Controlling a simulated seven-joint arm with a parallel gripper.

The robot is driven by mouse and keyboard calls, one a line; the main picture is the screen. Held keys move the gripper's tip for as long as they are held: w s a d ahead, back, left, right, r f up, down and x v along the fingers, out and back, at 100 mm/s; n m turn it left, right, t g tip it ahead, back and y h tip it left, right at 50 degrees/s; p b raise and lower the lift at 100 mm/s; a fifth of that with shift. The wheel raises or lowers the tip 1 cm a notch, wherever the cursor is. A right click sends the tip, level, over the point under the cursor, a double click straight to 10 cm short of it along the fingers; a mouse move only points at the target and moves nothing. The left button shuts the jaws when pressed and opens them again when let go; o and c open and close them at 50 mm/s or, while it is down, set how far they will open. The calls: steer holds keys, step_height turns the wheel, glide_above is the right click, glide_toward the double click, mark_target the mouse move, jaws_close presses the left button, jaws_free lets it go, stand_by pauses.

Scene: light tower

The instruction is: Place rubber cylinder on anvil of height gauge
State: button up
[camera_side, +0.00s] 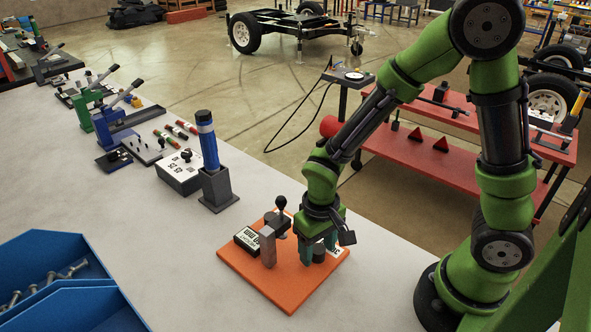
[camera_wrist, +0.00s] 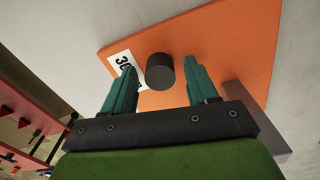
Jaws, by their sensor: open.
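The dark rubber cylinder (camera_wrist: 160,71) stands upright on the orange board (camera_wrist: 225,45) beside a white printed label (camera_wrist: 124,66). In the side view the cylinder (camera_side: 319,253) is partly hidden by my fingers. My gripper (camera_wrist: 161,84) is open, with one teal finger on each side of the cylinder and visible gaps between. In the side view my gripper (camera_side: 318,252) points down at the right part of the board (camera_side: 290,296). What looks like the height gauge (camera_side: 281,220), with a black ball knob, stands left of my gripper. I cannot make out its anvil.
A grey post (camera_side: 268,249) and a black labelled box (camera_side: 248,238) are on the board, close left of my gripper. A blue pillar (camera_side: 208,150) in a grey base stands behind. Blue bins (camera_side: 50,280) sit at front left. The table between is clear.

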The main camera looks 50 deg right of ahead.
mark_target(318, 252)
step_height(318, 252, up, 17)
steer(key=s+d+r+m+t+y, duration=0.1)
steer(key=s+d+r+t+y, duration=0.1)
steer(key=s+d+r+t, duration=0.2)
steer(key=shift+d+r+m+t, duration=0.15)
steer(key=shift+r+m+t, duration=0.25)
steer(key=shift+t, duration=0.6)
steer(key=shift+o, duration=0.4)
steer(key=shift+s+d+r+t, duration=0.3)
steer(key=shift+d+r+t, duration=0.1)
steer(key=shift+t, duration=0.3)
